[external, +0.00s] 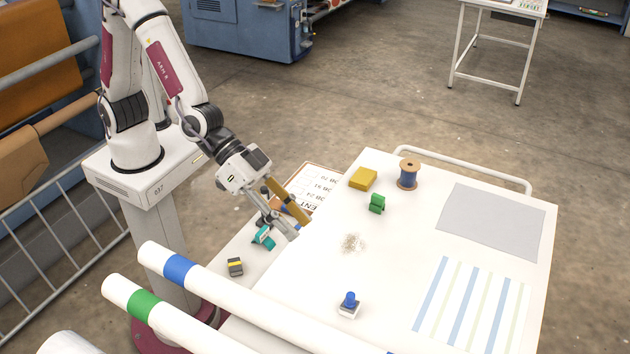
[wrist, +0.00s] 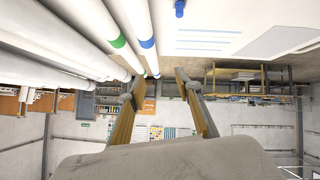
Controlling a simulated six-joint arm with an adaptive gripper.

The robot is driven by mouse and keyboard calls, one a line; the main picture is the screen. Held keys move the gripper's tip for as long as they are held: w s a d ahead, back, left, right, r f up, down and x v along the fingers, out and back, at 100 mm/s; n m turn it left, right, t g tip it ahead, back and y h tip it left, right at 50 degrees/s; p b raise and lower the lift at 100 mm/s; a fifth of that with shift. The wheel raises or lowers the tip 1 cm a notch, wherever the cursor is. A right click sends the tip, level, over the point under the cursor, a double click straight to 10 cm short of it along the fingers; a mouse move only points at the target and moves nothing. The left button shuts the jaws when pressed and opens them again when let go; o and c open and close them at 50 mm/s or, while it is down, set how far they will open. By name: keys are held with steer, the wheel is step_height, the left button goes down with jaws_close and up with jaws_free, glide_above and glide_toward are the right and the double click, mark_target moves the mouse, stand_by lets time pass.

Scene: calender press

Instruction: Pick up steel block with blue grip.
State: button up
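The steel block with blue grip (external: 349,307) stands upright on the white table, right of the rolls, in the external view. Its blue knob is on top. In the wrist view a blue piece that looks like this grip (wrist: 179,9) shows at the top edge, with the block's base hard to make out. My gripper (external: 297,228) is up and to the left of the block, clearly apart from it, over the table's left part. In the wrist view my gripper (wrist: 160,78) has its two fingers spread with nothing between them.
White rolls with a blue band (external: 179,268) and a green band (external: 143,304) lie along the front left. A teal object (external: 263,237) and a grey-yellow block (external: 235,267) are near my gripper. A green block (external: 377,204), yellow block (external: 363,179) and spool (external: 408,175) stand farther back.

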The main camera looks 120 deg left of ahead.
steer(key=w+f+t+y, duration=0.1)
steer(key=w+f+y, duration=0.1)
steer(key=w+f, duration=0.5)
steer(key=n+y, duration=0.1)
steer(key=y, duration=0.2)
glide_toward(351, 297)
steer(key=shift+w+a+f+t, duration=0.2)
steer(key=shift+w+f, duration=0.1)
steer(key=shift+f, duration=0.25)
steer(key=shift+w+a+f+t, duration=0.1)
steer(key=shift+w+f+t, duration=0.15)
steer(key=shift+f, duration=0.3)
steer(key=shift+a+f, duration=0.2)
steer(key=shift+f, duration=0.55)
steer(key=shift+x, duration=1.2)
steer(key=shift+w+a, duration=0.1)
steer(key=shift+w, duration=0.05)
steer(key=shift+w+a+f+n, duration=0.1)
steer(key=shift+w+a, duration=0.1)
steer(key=shift+w, duration=0.35)
steer(key=shift+w+a+f+n, duration=0.1)
steer(key=shift+w+a, duration=0.15)
steer(key=shift+w, duration=0.25)
steer(key=shift+w+a+f+n, duration=0.1)
steer(key=shift+w+a, duration=0.1)
steer(key=shift+w, duration=0.35)
steer(key=shift+x, duration=0.75)
